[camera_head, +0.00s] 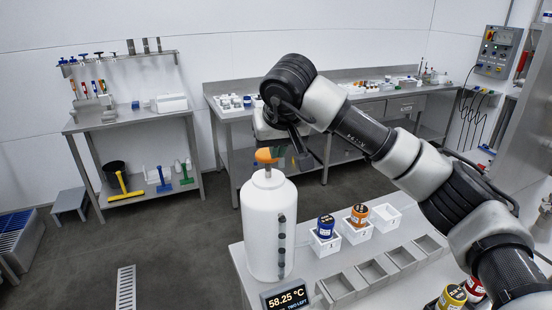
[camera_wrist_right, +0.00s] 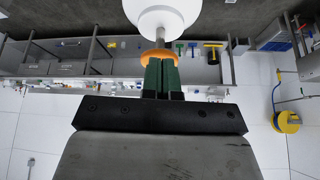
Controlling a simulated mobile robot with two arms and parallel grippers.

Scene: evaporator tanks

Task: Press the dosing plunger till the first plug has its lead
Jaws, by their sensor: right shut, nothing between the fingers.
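The dosing plunger has an orange knob (camera_head: 267,155) on a short metal stem, standing up from the white bottle (camera_head: 267,230). In the right wrist view the knob (camera_wrist_right: 158,56) lies just beyond my fingertips, with the stem and the white bottle top (camera_wrist_right: 160,16) past it. My right gripper (camera_head: 281,158) is shut and empty, its green fingers (camera_wrist_right: 161,76) together at the knob. I cannot tell whether they touch it. A display (camera_head: 288,297) by the bottle reads 58.25 °C and "TWO LEFT". My left gripper is not in view.
Numbered white boxes beside the bottle hold a blue jar (camera_head: 325,226) and an orange jar (camera_head: 359,214); another box (camera_head: 386,218) is empty. Empty metal trays (camera_head: 372,272) line the front. A yellow jar (camera_head: 452,297) and a red jar stand lower right. Benches line the back wall.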

